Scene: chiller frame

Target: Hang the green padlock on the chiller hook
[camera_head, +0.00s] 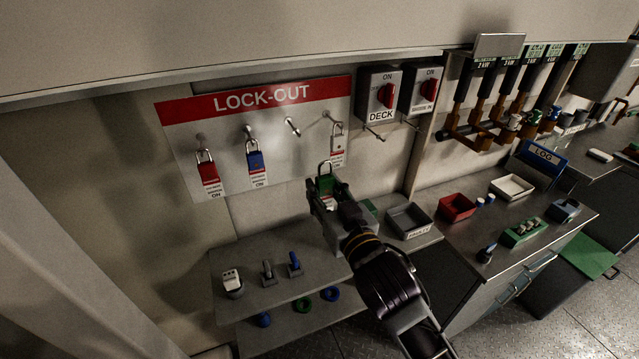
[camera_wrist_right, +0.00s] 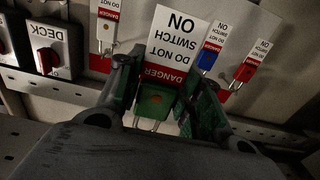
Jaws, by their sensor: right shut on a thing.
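The green padlock (camera_head: 325,184) is between the fingers of my right gripper (camera_head: 326,194), in front of the lower edge of the lock-out board. In the right wrist view the green padlock (camera_wrist_right: 155,101) sits between the fingertips, its shackle pointing down in that picture and its danger tag (camera_wrist_right: 171,48) on the other side. The lock-out board (camera_head: 225,125) has an empty peg (camera_head: 292,126) between the blue and white padlocks. Pegs also stick out under the two switch boxes, one below the DECK switch (camera_head: 376,134). I cannot read a chiller label. My left gripper is out of view.
A red padlock (camera_head: 207,172), a blue padlock (camera_head: 255,160) and a white padlock (camera_head: 337,129) hang on the board with tags. Below is a shelf (camera_head: 240,258) with small items.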

